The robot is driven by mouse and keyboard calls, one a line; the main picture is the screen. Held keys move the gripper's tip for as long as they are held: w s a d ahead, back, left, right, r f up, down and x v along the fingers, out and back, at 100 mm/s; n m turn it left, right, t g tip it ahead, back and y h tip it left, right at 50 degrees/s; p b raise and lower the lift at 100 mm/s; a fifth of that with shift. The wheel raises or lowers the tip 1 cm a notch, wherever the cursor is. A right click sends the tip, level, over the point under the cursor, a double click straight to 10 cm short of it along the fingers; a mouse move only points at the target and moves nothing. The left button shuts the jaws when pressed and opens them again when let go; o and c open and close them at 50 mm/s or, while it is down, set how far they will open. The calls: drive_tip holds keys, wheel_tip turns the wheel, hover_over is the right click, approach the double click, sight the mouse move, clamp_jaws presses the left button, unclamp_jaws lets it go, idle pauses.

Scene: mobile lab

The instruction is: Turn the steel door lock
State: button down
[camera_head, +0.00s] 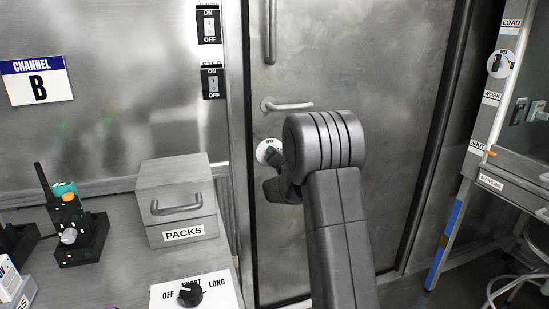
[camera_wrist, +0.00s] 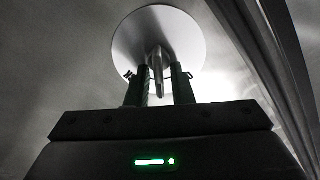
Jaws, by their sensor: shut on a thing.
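The steel door (camera_head: 380,100) fills the middle of the head view and looks shut. Its lock, a round pale plate (camera_head: 264,150), sits below the lever handle (camera_head: 288,105) and is partly covered by my arm. In the wrist view the round lock plate (camera_wrist: 185,35) is at top centre, with a narrow metal thumb-turn (camera_wrist: 156,72) standing out from it. My gripper (camera_wrist: 158,88) is shut on the thumb-turn, one finger on each side. In the head view my gripper (camera_head: 272,172) is at the plate, its fingertips mostly hidden.
A counter at left holds a grey PACKS box (camera_head: 178,200), a radio in a black stand (camera_head: 75,228) and a dial panel (camera_head: 192,293). Two ON/OFF switches (camera_head: 209,24) are on the wall left of the door. A labelled cabinet (camera_head: 500,165) stands at right.

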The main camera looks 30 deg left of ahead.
drive_tip(key=m, duration=0.5)
drive_tip(key=shift+w+d+f+m, duration=0.15)
drive_tip(key=shift+f+m, duration=0.1)
drive_tip(key=shift+m, duration=0.05)
drive_tip(key=shift+f+m, duration=0.15)
drive_tip(key=shift+m, duration=1)
drive_tip(key=shift+f+m, duration=0.1)
drive_tip(key=shift+m, duration=1.05)
drive_tip(key=c, duration=1.6)
unclamp_jaws()
drive_tip(key=shift+o, duration=0.2)
drive_tip(key=v, duration=1.3)
drive_tip(key=shift+d, duration=0.35)
